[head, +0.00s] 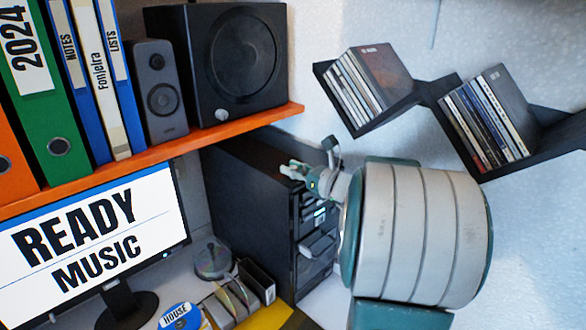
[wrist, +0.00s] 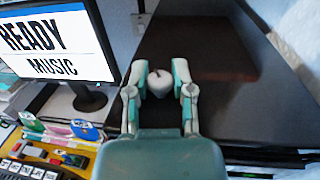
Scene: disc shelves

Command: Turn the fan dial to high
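In the head view my gripper (head: 300,172) is at the top front edge of the tower (head: 245,205), and the knob cannot be made out there.
An orange shelf (head: 150,157) with binders and speakers (head: 240,60) hangs over the tower. A monitor (head: 90,235) stands to its left. Disc cases and a disc spindle (head: 212,260) lie on the desk. Black wall shelves (head: 385,115) with discs are at the right.

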